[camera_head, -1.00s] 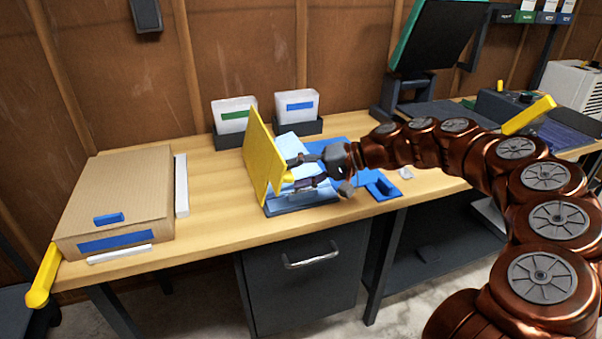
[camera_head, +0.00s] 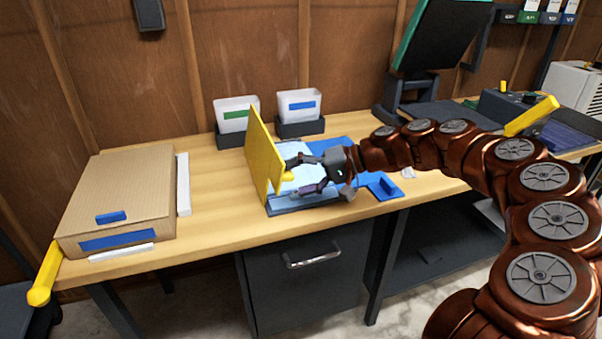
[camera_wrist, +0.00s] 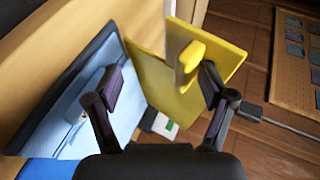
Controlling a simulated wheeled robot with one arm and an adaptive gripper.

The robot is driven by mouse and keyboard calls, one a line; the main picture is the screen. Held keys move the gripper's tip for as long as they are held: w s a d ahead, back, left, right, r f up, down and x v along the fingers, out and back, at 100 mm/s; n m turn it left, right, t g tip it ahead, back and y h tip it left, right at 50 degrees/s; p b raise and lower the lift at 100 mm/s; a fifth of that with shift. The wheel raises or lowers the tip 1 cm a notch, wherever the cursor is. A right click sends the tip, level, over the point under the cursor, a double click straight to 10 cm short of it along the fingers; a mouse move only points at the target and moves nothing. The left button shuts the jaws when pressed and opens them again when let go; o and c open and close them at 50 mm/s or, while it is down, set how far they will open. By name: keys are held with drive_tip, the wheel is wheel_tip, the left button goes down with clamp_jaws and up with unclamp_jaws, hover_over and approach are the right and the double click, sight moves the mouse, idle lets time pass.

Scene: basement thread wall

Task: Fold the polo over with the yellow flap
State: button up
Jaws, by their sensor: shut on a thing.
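The yellow flap (camera_head: 264,155) stands nearly upright at the left side of the dark folding board (camera_head: 303,208). The light blue polo (camera_head: 291,190) lies flat on the board, partly hidden by my gripper; the polo (camera_wrist: 80,105) also shows at the left in the wrist view. My gripper (camera_head: 299,176) is at the flap's yellow knob (camera_head: 287,178), shut on it. In the wrist view, the fingers of my gripper (camera_wrist: 158,80) stand wide, with the knob (camera_wrist: 189,58) against the right finger; contact with the left finger cannot be seen.
A cardboard box (camera_head: 118,197) stands on the left of the table. Two white bins (camera_head: 236,112) (camera_head: 299,104) stand behind the board. A blue piece (camera_head: 382,186) lies to its right. Bare tabletop (camera_head: 215,190) lies between box and flap.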

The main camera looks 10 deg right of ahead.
drive_tip(key=shift+s+d+f, duration=0.1)
drive_tip(key=shift+d, duration=0.1)
drive_tip(key=shift+c, duration=1.1)
drive_tip(key=shift+d, duration=0.15)
drive_tip(key=v, duration=1.2)
drive_tip(key=shift+r, duration=0.4)
drive_tip(key=shift+a, duration=0.25)
